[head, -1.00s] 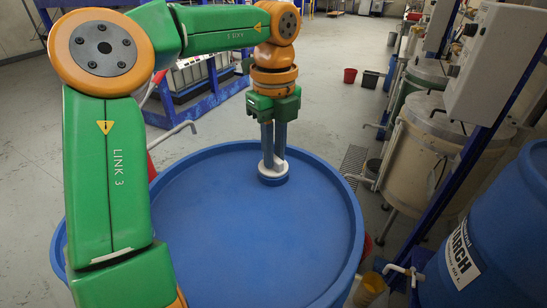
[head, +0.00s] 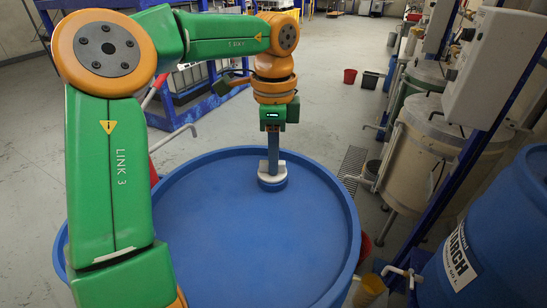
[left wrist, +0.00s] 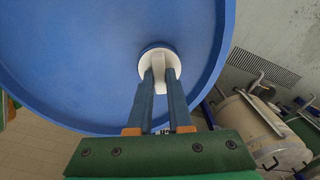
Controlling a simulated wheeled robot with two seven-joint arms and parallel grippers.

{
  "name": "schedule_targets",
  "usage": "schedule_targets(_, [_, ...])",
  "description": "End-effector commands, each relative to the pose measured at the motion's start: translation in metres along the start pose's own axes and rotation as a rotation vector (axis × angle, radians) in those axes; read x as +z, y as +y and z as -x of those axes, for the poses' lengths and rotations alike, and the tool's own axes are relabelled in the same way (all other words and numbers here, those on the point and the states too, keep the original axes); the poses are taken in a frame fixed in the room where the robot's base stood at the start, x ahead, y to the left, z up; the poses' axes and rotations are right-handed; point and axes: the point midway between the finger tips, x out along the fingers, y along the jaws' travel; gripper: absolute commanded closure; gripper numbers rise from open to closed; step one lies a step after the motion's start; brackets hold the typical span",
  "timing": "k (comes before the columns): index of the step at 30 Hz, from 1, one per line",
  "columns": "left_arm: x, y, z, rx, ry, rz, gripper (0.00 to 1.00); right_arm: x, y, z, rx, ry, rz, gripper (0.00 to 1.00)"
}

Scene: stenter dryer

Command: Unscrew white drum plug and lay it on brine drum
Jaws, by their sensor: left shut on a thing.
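The blue brine drum (head: 230,235) stands upright in front of me, and its round recessed lid fills the lower middle of the head view. It also shows in the left wrist view (left wrist: 90,60). The white drum plug (head: 263,176) sits in a raised blue neck near the far edge of the lid. In the left wrist view the plug (left wrist: 160,68) has a raised bar across its top. My left gripper (head: 272,168) points down over it, and its fingers are shut on this bar. My right gripper is in neither view.
A blue starch drum (head: 500,235) with a tap stands at the right edge. Cream vats (head: 425,150) and a grey control box (head: 495,65) line the right side. A red bucket (head: 350,76) stands on the far floor. Most of the drum lid is bare.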

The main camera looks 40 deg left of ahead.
Motion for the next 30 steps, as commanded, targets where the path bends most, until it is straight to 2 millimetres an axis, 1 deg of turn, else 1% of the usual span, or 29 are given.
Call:
schedule_targets(1, [0.0005, -0.0003, 0.0017, 0.000, -0.002, 0.091, 1.00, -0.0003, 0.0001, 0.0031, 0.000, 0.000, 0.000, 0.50])
schedule_targets(3, [0.0007, -0.0006, 0.0012, 0.000, -0.002, 0.206, 1.00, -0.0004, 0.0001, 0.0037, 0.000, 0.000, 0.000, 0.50])
schedule_targets(4, [0.0007, -0.0006, 0.0010, 0.000, -0.001, 0.234, 1.00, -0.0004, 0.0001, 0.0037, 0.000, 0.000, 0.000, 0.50])
schedule_targets(10, [0.0007, -0.0007, 0.0002, 0.000, -0.001, 0.257, 1.00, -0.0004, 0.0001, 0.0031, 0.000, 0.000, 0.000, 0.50])
schedule_targets(11, [0.0007, -0.0007, 0.0002, 0.000, -0.001, 0.257, 0.77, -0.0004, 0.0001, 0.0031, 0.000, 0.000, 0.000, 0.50])
schedule_targets(12, [0.0007, -0.0007, 0.0002, 0.000, -0.001, 0.256, 0.66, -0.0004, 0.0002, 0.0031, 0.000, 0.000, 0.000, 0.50])
schedule_targets(14, [0.0006, -0.0007, 0.0002, 0.000, -0.001, 0.256, 0.50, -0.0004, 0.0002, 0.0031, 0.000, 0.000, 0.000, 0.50])
schedule_targets(15, [0.0006, -0.0006, 0.0002, 0.000, -0.001, 0.255, 0.47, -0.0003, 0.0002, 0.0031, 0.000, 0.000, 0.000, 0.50])
schedule_targets(21, [0.0005, -0.0006, 0.0003, 0.000, -0.001, 0.254, 0.47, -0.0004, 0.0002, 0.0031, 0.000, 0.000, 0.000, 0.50])
schedule_targets(22, [0.0005, -0.0006, 0.0003, 0.000, -0.001, 0.254, 0.56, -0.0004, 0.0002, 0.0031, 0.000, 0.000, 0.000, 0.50])
schedule_targets(23, [0.0005, -0.0006, 0.0003, 0.000, -0.001, 0.254, 0.57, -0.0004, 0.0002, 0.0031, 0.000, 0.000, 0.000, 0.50])
schedule_targets(30, [0.0005, -0.0005, 0.0004, 0.000, -0.001, 0.253, 0.57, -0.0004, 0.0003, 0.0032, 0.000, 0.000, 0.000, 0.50])
